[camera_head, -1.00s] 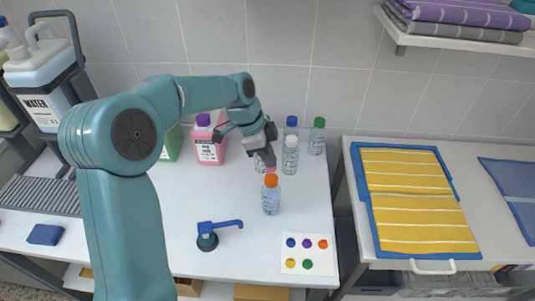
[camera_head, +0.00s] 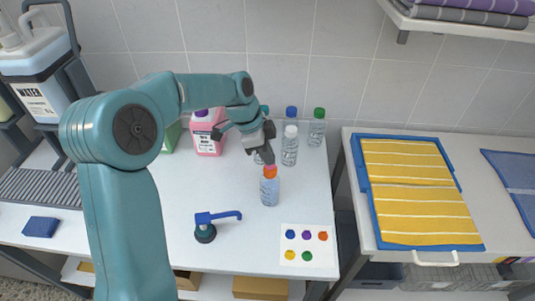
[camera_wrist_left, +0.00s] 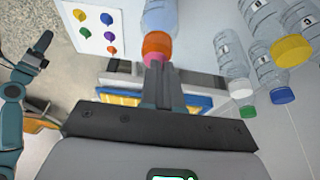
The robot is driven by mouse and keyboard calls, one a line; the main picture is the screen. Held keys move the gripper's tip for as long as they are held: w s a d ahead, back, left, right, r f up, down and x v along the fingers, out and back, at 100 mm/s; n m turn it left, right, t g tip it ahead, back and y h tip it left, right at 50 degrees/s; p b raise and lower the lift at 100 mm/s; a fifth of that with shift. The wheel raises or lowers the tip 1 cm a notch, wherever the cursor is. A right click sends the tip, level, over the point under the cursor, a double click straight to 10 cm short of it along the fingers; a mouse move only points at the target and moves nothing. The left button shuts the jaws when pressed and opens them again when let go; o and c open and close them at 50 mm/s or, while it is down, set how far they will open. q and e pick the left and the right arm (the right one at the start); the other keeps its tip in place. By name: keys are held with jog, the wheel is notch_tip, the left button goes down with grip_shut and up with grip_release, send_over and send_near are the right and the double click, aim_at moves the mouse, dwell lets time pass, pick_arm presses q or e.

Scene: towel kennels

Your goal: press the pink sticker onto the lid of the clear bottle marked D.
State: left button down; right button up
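My left gripper (camera_head: 269,163) is shut on the pink sticker, which shows at its fingertips in the wrist view (camera_wrist_left: 155,57). It is directly above the clear bottle with an orange cap (camera_head: 270,188). In the wrist view the pink patch overlaps the edge of the orange cap (camera_wrist_left: 157,41); whether it touches cannot be told. That bottle stands upright at the front of the group. Its letter is not readable, so I cannot confirm which bottle is D. My right gripper (camera_wrist_left: 33,60) appears at the left of the wrist view, its fingers too small to judge.
Clear bottles with white (camera_head: 290,145), blue (camera_head: 291,113) and green (camera_head: 317,127) caps stand behind. A yellow-capped one (camera_wrist_left: 292,50) shows in the wrist view. The sticker sheet (camera_head: 306,265), blue-handled tool (camera_head: 205,232) and pink jug (camera_head: 207,136) share the table.

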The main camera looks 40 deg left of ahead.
pick_arm(q)
jog(key=shift+f+b, duration=0.5)
jog(key=shift+f, duration=0.1)
dwell(0.7)
dwell(0.4)
jog(key=c, duration=0.7)
grip_release()
jog(key=shift+c, duration=0.2)
jog(key=shift+r+p, duration=1.8)
jog(key=shift+r, duration=0.75)
